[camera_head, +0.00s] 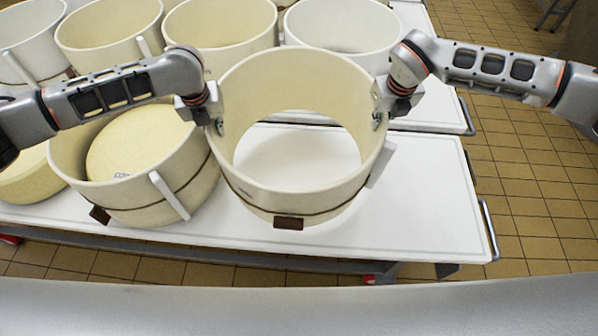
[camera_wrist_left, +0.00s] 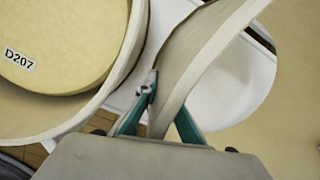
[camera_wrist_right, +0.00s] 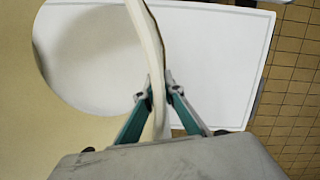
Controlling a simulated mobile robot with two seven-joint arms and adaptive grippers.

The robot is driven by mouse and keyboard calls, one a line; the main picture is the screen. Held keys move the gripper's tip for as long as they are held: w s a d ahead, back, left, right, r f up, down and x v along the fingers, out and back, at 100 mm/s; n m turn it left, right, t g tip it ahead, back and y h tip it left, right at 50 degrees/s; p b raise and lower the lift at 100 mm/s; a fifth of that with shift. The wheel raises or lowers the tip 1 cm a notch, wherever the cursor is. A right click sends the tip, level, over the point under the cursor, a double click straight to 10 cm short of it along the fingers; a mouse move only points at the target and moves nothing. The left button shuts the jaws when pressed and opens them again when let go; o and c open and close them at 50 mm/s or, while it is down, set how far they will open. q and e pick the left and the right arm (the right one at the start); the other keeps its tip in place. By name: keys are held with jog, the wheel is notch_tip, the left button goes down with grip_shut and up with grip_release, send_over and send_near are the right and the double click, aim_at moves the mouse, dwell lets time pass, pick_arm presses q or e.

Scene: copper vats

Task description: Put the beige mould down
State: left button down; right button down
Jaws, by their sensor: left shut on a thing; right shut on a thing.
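The beige mould (camera_head: 300,196) is an open, bottomless ring with a dark strap and a brown tag, at the middle of the head view. White table shows through it. It looks raised above the white table (camera_head: 430,220), with its rim higher than its neighbour's; the exact gap is hard to tell. My left gripper (camera_head: 217,126) is shut on its left wall, which also shows in the left wrist view (camera_wrist_left: 205,50). My right gripper (camera_head: 378,120) is shut on its right wall, seen in the right wrist view (camera_wrist_right: 146,35).
A mould with a cheese (camera_head: 140,145) inside, labelled D207 in the left wrist view (camera_wrist_left: 50,50), stands close on the left. Several empty moulds (camera_head: 340,25) stand in a row behind. The table's right part is clear, ending at a metal handle (camera_head: 488,228).

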pick_arm(q)
jog(key=shift+w+r, duration=0.2)
jog(key=shift+w, duration=0.15)
pick_arm(e)
jog(key=shift+w+a+r, duration=0.1)
jog(key=shift+w+r, duration=0.05)
jog(key=shift+w, duration=0.1)
pick_arm(q)
jog(key=shift+s, duration=0.1)
jog(key=shift+f, duration=0.15)
pick_arm(e)
jog(key=shift+f, duration=0.2)
